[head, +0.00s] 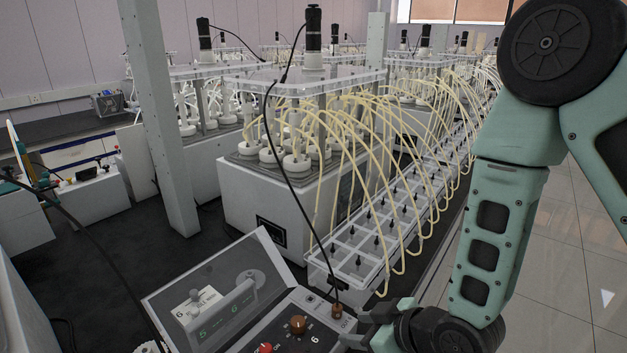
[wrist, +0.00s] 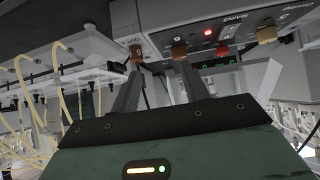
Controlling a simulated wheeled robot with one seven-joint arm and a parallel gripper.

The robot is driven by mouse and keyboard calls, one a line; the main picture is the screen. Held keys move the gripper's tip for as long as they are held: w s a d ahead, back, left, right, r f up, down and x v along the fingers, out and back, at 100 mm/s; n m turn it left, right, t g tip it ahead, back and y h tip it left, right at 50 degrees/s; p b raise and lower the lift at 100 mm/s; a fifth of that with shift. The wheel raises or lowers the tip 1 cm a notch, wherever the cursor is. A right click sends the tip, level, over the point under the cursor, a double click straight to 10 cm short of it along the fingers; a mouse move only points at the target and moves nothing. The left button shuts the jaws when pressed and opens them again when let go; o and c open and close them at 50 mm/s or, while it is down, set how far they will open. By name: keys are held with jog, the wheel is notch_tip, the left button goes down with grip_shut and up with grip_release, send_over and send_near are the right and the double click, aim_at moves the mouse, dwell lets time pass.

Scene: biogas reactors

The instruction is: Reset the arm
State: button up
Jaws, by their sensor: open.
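My mint-green arm comes down the right side of the head view. My gripper (head: 360,326) is low in that view, just right of a control box (head: 325,331) with knobs. In the wrist view my gripper (wrist: 162,68) has its two dark fingers apart, with nothing held between them. The control box (wrist: 168,38) lies just beyond the fingertips. A brown knob (wrist: 179,50) and a brown plug (wrist: 136,52) appear close to the tips. I cannot tell whether a finger touches them.
A reactor unit (head: 260,195) with pale hoses stands behind the control box. A black cable (head: 292,185) hangs down to the box. Tiled floor (head: 560,270) is open at right.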

jog(key=s+d+r+m+g+h+b, duration=0.1)
jog(key=s+d+r+g+h, duration=0.1)
jog(key=s+r, duration=0.5)
jog(key=s+d+r+m+g+h+b, duration=0.1)
jog(key=s+d+r+g+h, duration=0.2)
jog(key=s+r, duration=0.3)
jog(key=s+g+h, duration=0.1)
jog(key=s, duration=0.3)
jog(key=shift+s+d+r+g+h, duration=0.25)
jog(key=shift+s+r+g+h, duration=0.05)
jog(key=shift+r+h, duration=0.1)
dwell(1.2)
jog(key=shift+c, duration=1.1)
jog(key=shift+a, duration=0.1)
